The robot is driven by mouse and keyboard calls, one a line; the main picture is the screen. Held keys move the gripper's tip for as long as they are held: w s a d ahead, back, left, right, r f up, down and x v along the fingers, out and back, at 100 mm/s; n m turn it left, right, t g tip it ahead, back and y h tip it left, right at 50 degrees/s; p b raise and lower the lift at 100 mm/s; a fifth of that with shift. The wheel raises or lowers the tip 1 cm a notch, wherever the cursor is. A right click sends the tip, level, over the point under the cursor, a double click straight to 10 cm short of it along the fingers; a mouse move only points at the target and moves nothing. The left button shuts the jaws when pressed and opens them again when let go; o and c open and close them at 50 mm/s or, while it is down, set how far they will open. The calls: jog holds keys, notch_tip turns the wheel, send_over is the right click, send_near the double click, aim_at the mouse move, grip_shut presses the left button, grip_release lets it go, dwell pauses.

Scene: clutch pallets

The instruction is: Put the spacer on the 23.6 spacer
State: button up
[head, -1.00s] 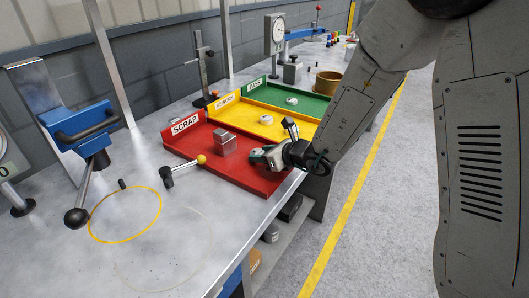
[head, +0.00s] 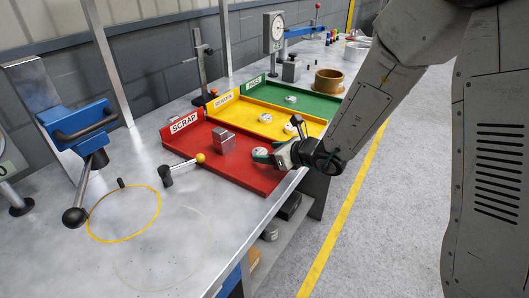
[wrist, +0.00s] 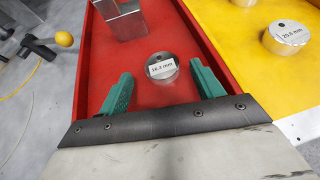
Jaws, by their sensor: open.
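A round metal spacer (wrist: 162,67) with a white label, seemingly 18.2 mm, lies flat on the red tray (wrist: 192,108). It shows in the head view (head: 261,153) just beyond the fingertips. My gripper (wrist: 162,85) is open, with one green finger to each side of the spacer's near part and gaps on both sides. Another round spacer (wrist: 287,39) stands on the yellow tray to the right. Its label ends in .6 mm, but the first digits are hard to read. In the head view my gripper (head: 269,155) reaches in over the red tray's front edge.
A grey metal block (head: 223,140) stands in the red tray behind the spacer. A yellow-knobbed lever (head: 182,169) is left of the tray. The green tray (head: 310,104) holds another spacer (head: 290,98). Low walls divide the trays.

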jog(key=v, duration=0.9)
jog(key=shift+s+d+r, duration=0.15)
jog(key=shift+s, duration=0.1)
